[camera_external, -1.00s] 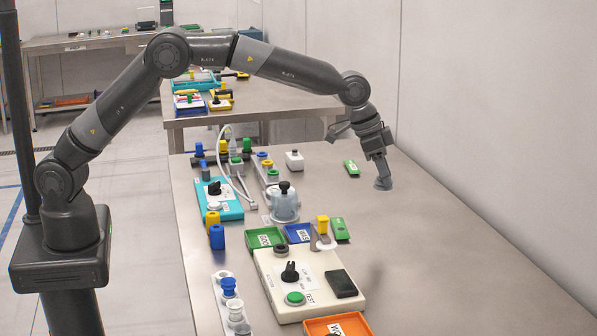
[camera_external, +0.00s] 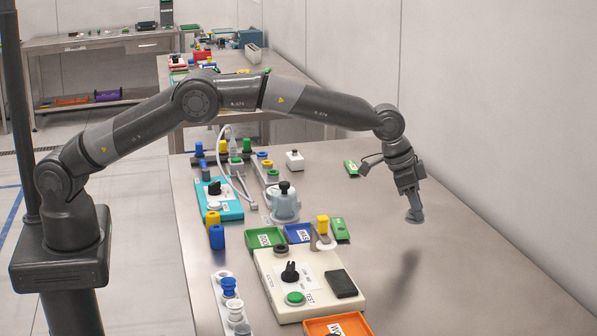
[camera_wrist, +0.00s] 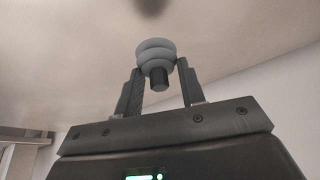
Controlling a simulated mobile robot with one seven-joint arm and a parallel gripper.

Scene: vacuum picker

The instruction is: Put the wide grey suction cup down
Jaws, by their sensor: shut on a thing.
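The wide grey suction cup (camera_external: 414,215) is a ribbed grey piece held at the tip of my gripper (camera_external: 410,193). In the wrist view the cup (camera_wrist: 155,52) shows its rounded ribs and a dark stem between the two fingers of my gripper (camera_wrist: 160,82), which is shut on it. In the outside view the cup is over the bare right part of the steel table (camera_external: 470,270), near the wall side. I cannot tell exactly how high it is above the top; a shadow shows on the table to the lower left.
A beige test box (camera_external: 310,285) with a black knob and green button stands left of my gripper. Green (camera_external: 265,238), blue (camera_external: 297,233) and orange (camera_external: 338,325) trays lie near it. A small green block (camera_external: 351,167) lies behind. The table's right side is clear.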

